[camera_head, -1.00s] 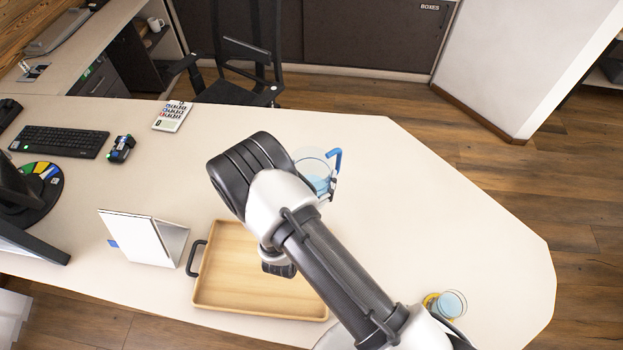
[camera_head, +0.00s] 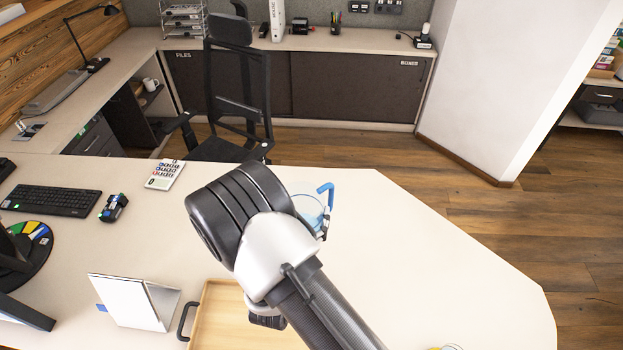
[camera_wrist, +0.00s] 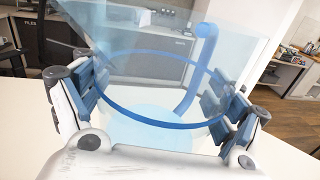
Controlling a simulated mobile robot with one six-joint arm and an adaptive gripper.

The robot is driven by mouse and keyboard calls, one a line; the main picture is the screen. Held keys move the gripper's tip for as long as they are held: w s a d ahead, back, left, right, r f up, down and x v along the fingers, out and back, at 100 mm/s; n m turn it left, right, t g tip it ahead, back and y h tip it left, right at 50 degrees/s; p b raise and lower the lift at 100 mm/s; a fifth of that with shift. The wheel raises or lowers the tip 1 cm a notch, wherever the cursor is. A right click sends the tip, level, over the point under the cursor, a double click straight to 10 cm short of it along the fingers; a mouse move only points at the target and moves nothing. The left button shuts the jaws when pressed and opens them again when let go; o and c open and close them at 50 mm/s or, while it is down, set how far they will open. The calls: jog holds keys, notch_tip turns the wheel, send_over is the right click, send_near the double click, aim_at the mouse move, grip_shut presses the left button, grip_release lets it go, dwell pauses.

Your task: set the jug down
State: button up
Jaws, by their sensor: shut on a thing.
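The jug is clear with a blue handle and a blue band. In the head view the jug (camera_head: 309,208) shows just right of my wrist, partly hidden behind it. In the wrist view the jug (camera_wrist: 150,118) fills the middle, upright between the fingers, with pale blue at its bottom. My gripper (camera_wrist: 150,100) is shut on the jug, one finger on each side. In the head view only a bit of my gripper (camera_head: 324,226) shows beside the jug. I cannot tell whether the jug's base touches the desk (camera_head: 430,250).
A wooden tray (camera_head: 215,318) lies at the front, partly under my arm. The desk right of the jug is clear. A black chair (camera_head: 238,95) stands behind the desk.

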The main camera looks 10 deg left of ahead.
jog(key=s+d+m+g+h+b, duration=0.1)
jog(key=d+m+h+b, duration=0.3)
jog(key=d, duration=1.9)
jog(key=g+h+b, duration=0.1)
jog(key=h, duration=0.2)
jog(key=shift+s+m, duration=0.2)
jog(key=shift+m, duration=0.1)
jog(key=shift+r, duration=0.1)
jog(key=a+n+y+p, duration=0.1)
jog(key=a+y, duration=0.1)
jog(key=a, duration=0.5)
jog(key=w+a+n+t+y+p, duration=0.1)
jog(key=a+n+y+p, duration=0.1)
jog(key=a, duration=0.6)
jog(key=a+n+t+y+p, duration=0.1)
jog(key=a+y+p, duration=0.1)
jog(key=a, duration=0.6)
jog(key=shift+w+r+n+y, duration=0.2)
jog(key=shift+n+y, duration=0.1)
jog(key=shift+y, duration=0.2)
notch_tip(320, 180, down, 20)
jog(key=b, duration=0.4)
jog(key=shift+r+b, duration=0.15)
jog(key=shift+b, duration=0.2)
